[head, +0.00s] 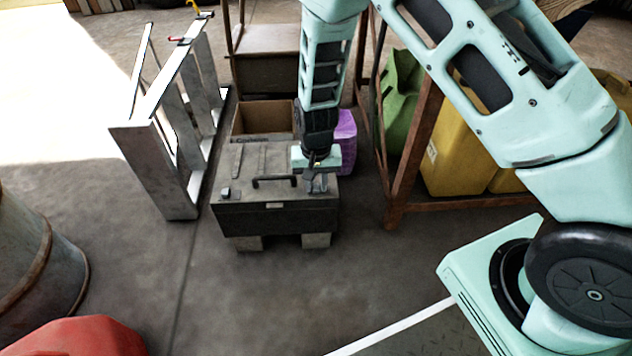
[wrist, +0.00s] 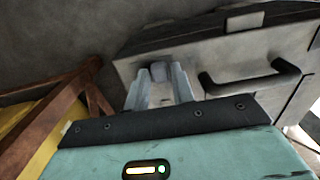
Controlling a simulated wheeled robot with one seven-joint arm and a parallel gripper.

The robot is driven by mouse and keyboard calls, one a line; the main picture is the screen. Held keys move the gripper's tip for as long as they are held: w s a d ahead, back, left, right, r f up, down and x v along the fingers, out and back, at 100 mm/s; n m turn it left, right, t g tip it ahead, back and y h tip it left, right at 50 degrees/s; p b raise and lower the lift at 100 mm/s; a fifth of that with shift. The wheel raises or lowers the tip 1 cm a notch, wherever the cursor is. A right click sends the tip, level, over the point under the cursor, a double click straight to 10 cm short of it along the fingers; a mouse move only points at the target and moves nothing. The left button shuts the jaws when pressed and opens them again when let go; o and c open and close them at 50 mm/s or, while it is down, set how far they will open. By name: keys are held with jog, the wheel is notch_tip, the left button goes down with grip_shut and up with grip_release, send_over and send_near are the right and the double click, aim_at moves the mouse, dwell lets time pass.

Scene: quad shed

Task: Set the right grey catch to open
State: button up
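The dark grey toolbox (head: 240,218) stands on blocks, its lid down and its black handle (head: 274,181) on top. The right grey catch (wrist: 158,72) shows in the wrist view as a small grey tab at the box's edge. In the head view my gripper (head: 317,184) is over the box's front right corner and mostly hides this catch. In the wrist view my gripper (wrist: 160,88) has its two fingers apart, one on each side of the catch, with what looks like a narrow gap. Contact cannot be made out. The left catch (head: 226,193) is at the front left.
An aluminium stepladder (head: 155,160) stands left of the box. A brown rack (head: 398,180) with yellow (head: 450,150) and green (head: 397,100) cans is at the right. A purple container (head: 346,140) is behind the box. The floor in front is clear.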

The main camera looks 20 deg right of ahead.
grip_shut()
jog(key=shift+s+d+r+p, duration=0.1)
jog(key=shift+d+r+p, duration=0.05)
jog(key=shift+d+p, duration=0.3)
jog(key=shift+s+d+p, duration=0.25)
jog(key=shift+d+p, duration=0.25)
jog(key=shift+d, duration=0.1)
jog(key=shift+o, duration=2.4)
grip_release()
notch_tip(320, 180, up, 17)
jog(key=p, duration=0.7)
jog(key=shift+p, duration=0.4)
